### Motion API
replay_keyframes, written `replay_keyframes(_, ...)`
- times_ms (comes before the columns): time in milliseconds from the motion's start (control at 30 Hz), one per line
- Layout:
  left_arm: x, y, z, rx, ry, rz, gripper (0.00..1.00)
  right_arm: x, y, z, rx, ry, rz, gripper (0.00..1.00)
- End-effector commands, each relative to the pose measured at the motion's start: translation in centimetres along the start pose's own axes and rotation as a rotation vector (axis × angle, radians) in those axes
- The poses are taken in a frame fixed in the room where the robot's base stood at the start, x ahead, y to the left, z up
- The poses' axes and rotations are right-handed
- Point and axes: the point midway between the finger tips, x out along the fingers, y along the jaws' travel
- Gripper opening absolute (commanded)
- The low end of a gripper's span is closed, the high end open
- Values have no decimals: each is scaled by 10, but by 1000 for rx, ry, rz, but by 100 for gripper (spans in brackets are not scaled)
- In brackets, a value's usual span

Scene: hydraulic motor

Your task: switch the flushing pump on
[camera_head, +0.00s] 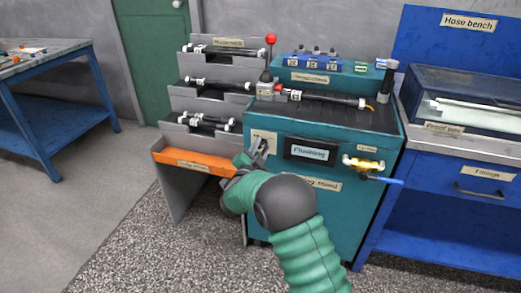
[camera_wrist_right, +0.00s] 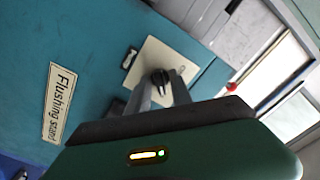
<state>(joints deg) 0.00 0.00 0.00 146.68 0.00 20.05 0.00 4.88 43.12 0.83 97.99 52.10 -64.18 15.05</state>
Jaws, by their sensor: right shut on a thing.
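The teal flushing stand (camera_head: 357,220) stands in the middle of the head view. On its front, at the upper left, is a cream switch plate (camera_head: 263,135) with a small black rotary knob (camera_wrist_right: 160,77). My right gripper (camera_head: 258,150) is at this plate. In the wrist view its two fingers (camera_wrist_right: 163,90) close around the knob, one on each side. The fingers partly hide the knob, and I cannot tell which setting it points at. My left gripper is not in view.
A hose (camera_head: 330,98) lies on top of the stand, near a red-knobbed lever (camera_head: 271,40). A grey rack (camera_head: 200,130) with an orange tray (camera_head: 190,160) stands left; a blue hose bench (camera_head: 450,215) stands right.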

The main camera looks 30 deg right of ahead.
Motion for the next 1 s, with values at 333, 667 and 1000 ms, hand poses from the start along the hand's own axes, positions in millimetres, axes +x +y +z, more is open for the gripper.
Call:
replay_keyframes(333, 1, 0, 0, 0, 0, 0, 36, -2, 2, 5, 12, -11, 4, 0)
replay_keyframes(667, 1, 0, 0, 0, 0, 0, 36, -1, 1, 2, 12, -7, 2, 34)
replay_keyframes(1000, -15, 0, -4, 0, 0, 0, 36, -34, -4, -2, 11, -8, 0, 34)
